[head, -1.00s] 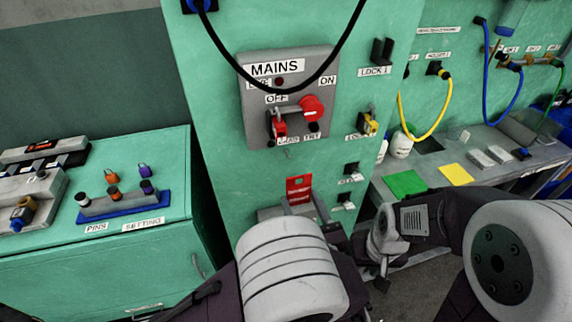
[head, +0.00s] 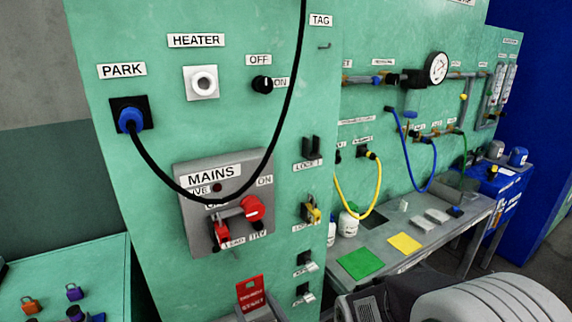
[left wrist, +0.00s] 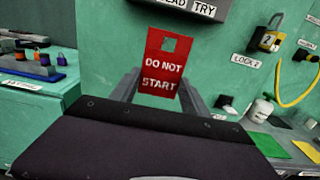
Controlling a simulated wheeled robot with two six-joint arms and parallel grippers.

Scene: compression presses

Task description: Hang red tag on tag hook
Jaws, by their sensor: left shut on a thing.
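The red tag (head: 250,293) stands upright at the bottom of the head view, in front of the green panel. In the left wrist view the red tag (left wrist: 162,66) reads "DO NOT START" and has a square hole near its top. My left gripper (head: 260,315) is shut on the lower part of the tag; its two fingers (left wrist: 158,92) flank the tag in the wrist view. The tag hook (head: 324,46) is a small dark peg under the "TAG" label (head: 320,20), high on the panel and well above the tag.
The grey mains box (head: 225,205) sticks out of the panel above left of the tag. A black cable (head: 268,155) hangs in a loop left of the hook. Lock holders (head: 311,148) line the panel's right side. A bench (head: 440,235) stands to the right.

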